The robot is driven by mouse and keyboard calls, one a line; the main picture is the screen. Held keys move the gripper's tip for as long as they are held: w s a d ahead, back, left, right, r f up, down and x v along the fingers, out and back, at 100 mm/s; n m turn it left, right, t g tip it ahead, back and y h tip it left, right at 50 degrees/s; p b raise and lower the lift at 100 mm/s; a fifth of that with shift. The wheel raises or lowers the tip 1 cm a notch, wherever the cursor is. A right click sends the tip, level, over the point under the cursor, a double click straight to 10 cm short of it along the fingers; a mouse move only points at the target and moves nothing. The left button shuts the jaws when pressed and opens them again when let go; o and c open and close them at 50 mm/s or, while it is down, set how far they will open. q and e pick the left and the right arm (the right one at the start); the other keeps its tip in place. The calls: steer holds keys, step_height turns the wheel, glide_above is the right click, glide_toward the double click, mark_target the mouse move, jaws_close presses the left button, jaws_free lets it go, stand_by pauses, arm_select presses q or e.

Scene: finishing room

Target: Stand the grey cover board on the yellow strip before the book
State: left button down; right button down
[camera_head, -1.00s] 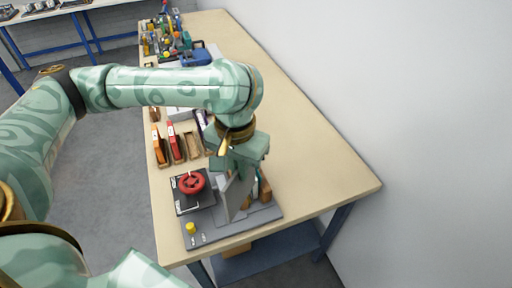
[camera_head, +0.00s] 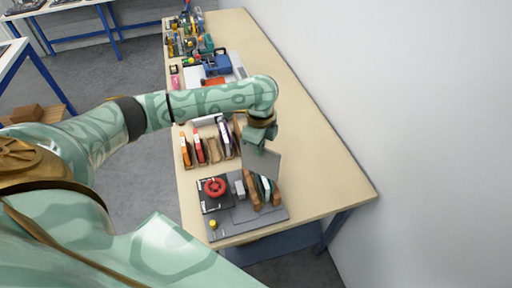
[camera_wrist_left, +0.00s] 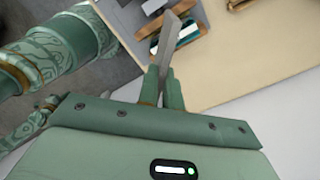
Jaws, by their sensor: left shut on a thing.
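My left gripper (camera_head: 261,138) is shut on the grey cover board (camera_head: 261,162), a thin flat plate hanging below the fingers. The board also shows nearly edge-on in the left wrist view (camera_wrist_left: 170,45), between the fingertips (camera_wrist_left: 164,84). It is held in front of or over the far end of the book (camera_head: 265,186), a teal and white block between brown wooden boards on the press. Part of the book also shows in the left wrist view (camera_wrist_left: 187,33). I cannot make out the yellow strip. My right gripper is not in view.
The press's dark grey base (camera_head: 248,221) carries a red handwheel (camera_head: 215,187) and a yellow knob (camera_head: 213,224). A rack of upright books (camera_head: 199,150) stands behind it. A blue machine (camera_head: 215,64) and bottles are farther back. The bench right of the press is clear, beside the wall.

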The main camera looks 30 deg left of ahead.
mark_target(257, 167)
arm_select(q)
steer(key=f+m+b, duration=0.3)
steer(key=f+b, duration=0.1)
steer(key=b, duration=0.1)
steer(key=w+a+f+m+b, duration=0.1)
steer(key=f+m+b, duration=0.2)
steer(key=f+b, duration=0.1)
steer(key=a+f+m+b, duration=0.1)
steer(key=f+m+b, duration=0.2)
steer(key=f+b, duration=0.2)
steer(key=shift+w+f+b, duration=0.3)
steer(key=shift+r, duration=0.1)
stand_by(0.5)
steer(key=shift+p, duration=0.65)
stand_by(0.4)
